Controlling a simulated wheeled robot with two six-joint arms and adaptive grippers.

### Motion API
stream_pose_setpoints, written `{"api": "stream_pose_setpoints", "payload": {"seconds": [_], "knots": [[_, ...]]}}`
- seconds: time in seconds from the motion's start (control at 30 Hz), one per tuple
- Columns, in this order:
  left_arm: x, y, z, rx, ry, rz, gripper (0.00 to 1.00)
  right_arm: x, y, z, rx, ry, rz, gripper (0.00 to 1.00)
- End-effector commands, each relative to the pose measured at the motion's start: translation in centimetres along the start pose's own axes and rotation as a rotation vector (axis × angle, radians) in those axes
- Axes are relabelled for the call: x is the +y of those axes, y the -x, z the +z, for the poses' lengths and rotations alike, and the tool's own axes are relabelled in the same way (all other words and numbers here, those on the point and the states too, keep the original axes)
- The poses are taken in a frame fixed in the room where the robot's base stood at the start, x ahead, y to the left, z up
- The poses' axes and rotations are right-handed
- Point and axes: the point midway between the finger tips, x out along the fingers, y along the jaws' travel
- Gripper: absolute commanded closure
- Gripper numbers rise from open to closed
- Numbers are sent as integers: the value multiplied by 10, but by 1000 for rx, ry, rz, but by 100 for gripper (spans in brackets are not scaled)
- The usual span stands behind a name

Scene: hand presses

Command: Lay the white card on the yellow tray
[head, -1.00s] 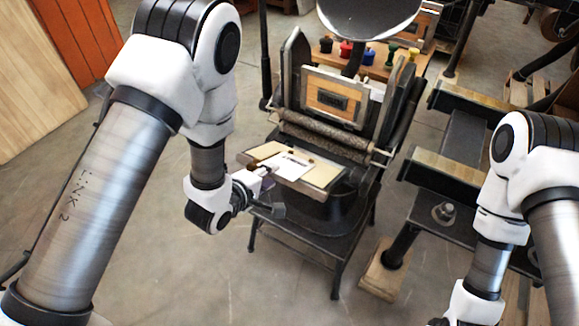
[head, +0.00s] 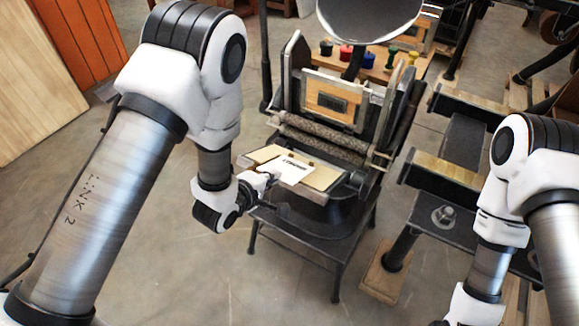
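The white card (head: 293,169), with dark print on it, is over the pale yellow board (head: 323,178) at the front of the press. It looks flat on the board or just above it; I cannot tell which. No other tray of a yellow colour shows, and I cannot tell if this board is the yellow tray. My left gripper (head: 268,184) is at the card's front left edge. Its fingers are small and partly hidden, so their grip on the card is unclear. My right arm comes in at the lower right, and its gripper is cut off by the bottom edge.
The press has rough dark rollers (head: 318,141) behind the board and an upright framed plate (head: 333,99). A round ink disc (head: 369,14) is above. A wooden shelf with several coloured pots stands behind. A dark metal machine (head: 448,171) is to the right. The floor at front is clear.

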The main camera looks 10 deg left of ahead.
Motion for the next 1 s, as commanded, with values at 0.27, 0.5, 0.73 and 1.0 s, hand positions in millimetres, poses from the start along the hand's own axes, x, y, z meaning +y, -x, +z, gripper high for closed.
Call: {"api": "stream_pose_setpoints", "payload": {"seconds": [0.27,0.5,0.73,1.0], "knots": [[1,18,0,0,2,-2,100,0,12,0,0,0,0,69],[1,27,0,0,0,-1,100,0,16,0,0,0,0,69],[16,47,0,1,2,-1,100,0,37,0,0,0,0,69],[28,70,0,0,0,-1,100,0,54,0,0,0,0,69]]}}
